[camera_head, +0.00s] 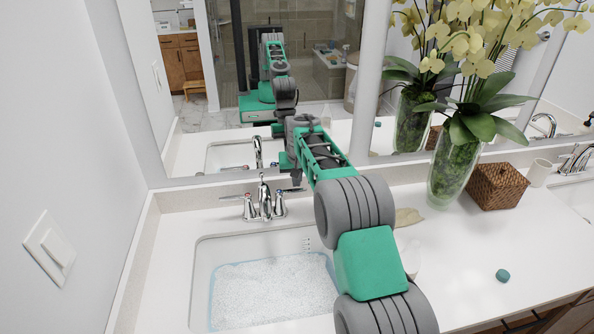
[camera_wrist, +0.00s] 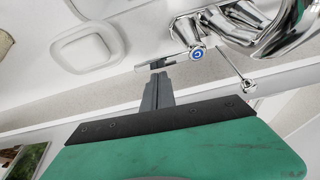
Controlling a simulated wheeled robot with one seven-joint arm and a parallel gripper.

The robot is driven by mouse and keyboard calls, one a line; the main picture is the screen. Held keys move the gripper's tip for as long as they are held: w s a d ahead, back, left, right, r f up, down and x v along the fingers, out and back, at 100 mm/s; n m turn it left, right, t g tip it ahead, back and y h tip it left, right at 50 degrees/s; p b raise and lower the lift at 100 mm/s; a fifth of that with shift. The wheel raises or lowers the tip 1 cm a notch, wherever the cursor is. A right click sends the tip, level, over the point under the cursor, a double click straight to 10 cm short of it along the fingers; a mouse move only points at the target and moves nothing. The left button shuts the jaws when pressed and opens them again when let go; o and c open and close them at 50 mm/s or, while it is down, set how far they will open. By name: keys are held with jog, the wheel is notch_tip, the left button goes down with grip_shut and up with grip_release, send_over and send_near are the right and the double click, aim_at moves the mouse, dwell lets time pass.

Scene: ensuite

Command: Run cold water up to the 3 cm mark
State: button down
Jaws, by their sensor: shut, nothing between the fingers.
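The chrome faucet (camera_head: 264,203) stands behind the sink (camera_head: 200,262). Its left handle (camera_head: 247,197) has a red mark. The cold handle (camera_head: 281,197) is on the right; its blue cap (camera_wrist: 198,53) shows in the wrist view, with the lever pointing left. My gripper (camera_head: 297,183) is shut and empty at this lever's outer end. In the wrist view the fingertips (camera_wrist: 158,66) overlap the lever; contact cannot be told. Speckled, clear water (camera_head: 272,290) lies in the sink. Small depth marks (camera_head: 307,243) show on its back wall, too small to read. No stream is clear under the spout.
A glass vase of orchids (camera_head: 452,165) and a wicker box (camera_head: 497,186) stand to the right. A leaf-shaped dish (camera_head: 408,217) lies behind my arm. A small teal object (camera_head: 502,275) lies on the counter (camera_head: 465,240). The mirror (camera_head: 225,110) is close behind the faucet.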

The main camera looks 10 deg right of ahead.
jog(key=shift+f, duration=0.25)
jog(key=s+m, duration=0.1)
jog(key=m, duration=0.1)
jog(key=s+m+h+b, duration=0.1)
jog(key=shift+m, duration=0.4)
jog(key=shift+d, duration=0.1)
jog(key=p+v, duration=0.5)
jog(key=v, duration=0.5)
